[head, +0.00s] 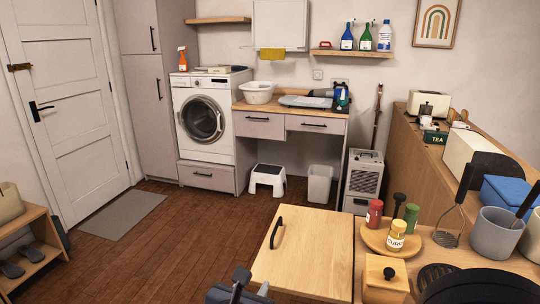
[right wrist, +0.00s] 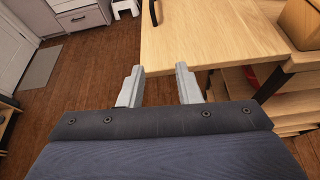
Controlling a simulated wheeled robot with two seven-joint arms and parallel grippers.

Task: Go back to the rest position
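My right gripper (head: 252,284) shows at the bottom edge of the head view, beside the near left corner of a light wood panel (head: 310,252) with a black handle (head: 276,233). In the right wrist view its two grey fingers (right wrist: 160,84) are well apart with nothing between them. The panel (right wrist: 205,35) lies beyond the fingertips there; I cannot tell whether they touch it. My left gripper is in neither view.
A counter on the right carries spice jars on a round wooden board (head: 381,238), a lidded wooden box (head: 386,278) and a grey utensil pot (head: 495,233). Open shelves (right wrist: 238,82) show beneath the panel. The wooden floor (head: 190,235) is clear to the left, towards the washing machine (head: 207,115).

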